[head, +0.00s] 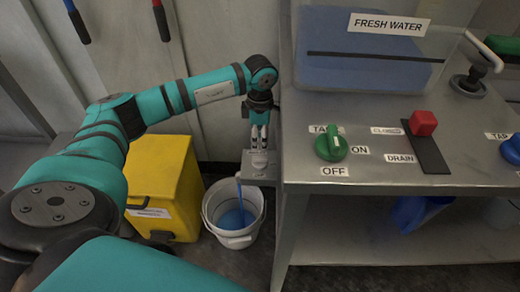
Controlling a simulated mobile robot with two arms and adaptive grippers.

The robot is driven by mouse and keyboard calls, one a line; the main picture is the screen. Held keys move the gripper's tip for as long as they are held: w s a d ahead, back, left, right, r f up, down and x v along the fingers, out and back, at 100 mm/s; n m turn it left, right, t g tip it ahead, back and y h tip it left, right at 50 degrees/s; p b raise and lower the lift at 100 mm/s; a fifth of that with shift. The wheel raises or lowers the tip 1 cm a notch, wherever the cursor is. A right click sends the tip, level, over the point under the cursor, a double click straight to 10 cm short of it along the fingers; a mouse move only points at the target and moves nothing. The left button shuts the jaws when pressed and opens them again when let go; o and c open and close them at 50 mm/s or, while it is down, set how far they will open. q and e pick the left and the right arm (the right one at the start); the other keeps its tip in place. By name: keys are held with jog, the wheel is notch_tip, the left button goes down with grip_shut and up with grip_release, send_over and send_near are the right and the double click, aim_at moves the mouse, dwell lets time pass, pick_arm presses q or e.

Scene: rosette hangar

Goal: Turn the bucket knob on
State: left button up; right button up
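A small pale knob (259,160) sits on a grey metal ledge (250,171) at the left side of the steel bench. I take it to be the bucket knob; its setting is too small to read. My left gripper (259,146) points down right over it, its fingers close together. I cannot tell whether they grip the knob. A white bucket (211,212) stands on the floor below. A thin blue streak, like water, runs from the ledge to blue in the bucket. My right gripper is not in view.
A yellow bin (163,176) stands left of the bucket. The steel bench (300,172) carries a green TAP knob (331,147), a red handle (423,123) by DRAIN and a blue knob (511,149). A FRESH WATER tank (362,75) stands behind.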

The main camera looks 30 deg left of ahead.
pick_arm(q)
notch_tip(320, 180, up, 4)
jog(key=shift+r, duration=0.1)
jog(key=shift+s, duration=0.1)
dwell(0.6)
